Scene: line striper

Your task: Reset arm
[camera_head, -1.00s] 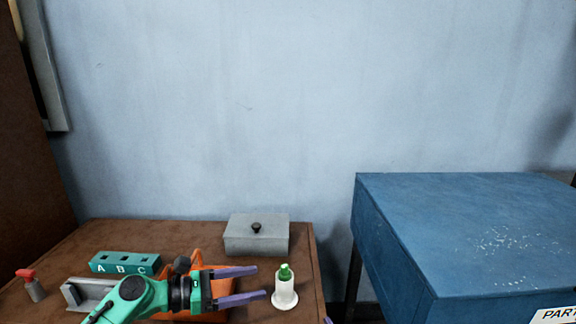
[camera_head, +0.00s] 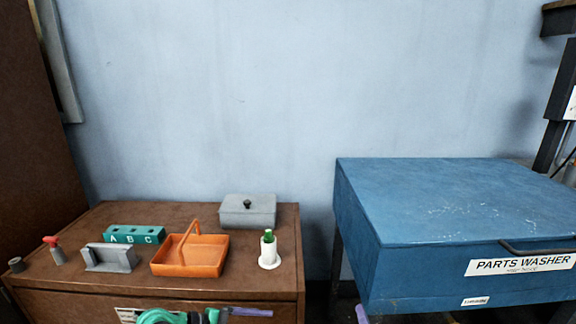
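My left gripper (camera_head: 250,312) is at the bottom edge, in front of the brown cabinet and below its top. One purple finger shows clearly; the other is cut off or hidden, so its opening cannot be told. A purple tip (camera_head: 362,315), probably of my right gripper, just shows at the bottom edge below the blue parts washer; the rest is out of frame. A white holder (camera_head: 269,256) with a green-topped piece (camera_head: 268,236) stands upright on the cabinet top. Nothing touches it.
The cabinet top (camera_head: 225,287) also holds an orange basket (camera_head: 190,270), a grey lidded box (camera_head: 248,212), a teal A-B-C block (camera_head: 134,236), a grey bracket (camera_head: 109,259), a red-topped bottle (camera_head: 56,252) and a dark cylinder (camera_head: 16,265). The blue parts washer (camera_head: 450,205) stands right.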

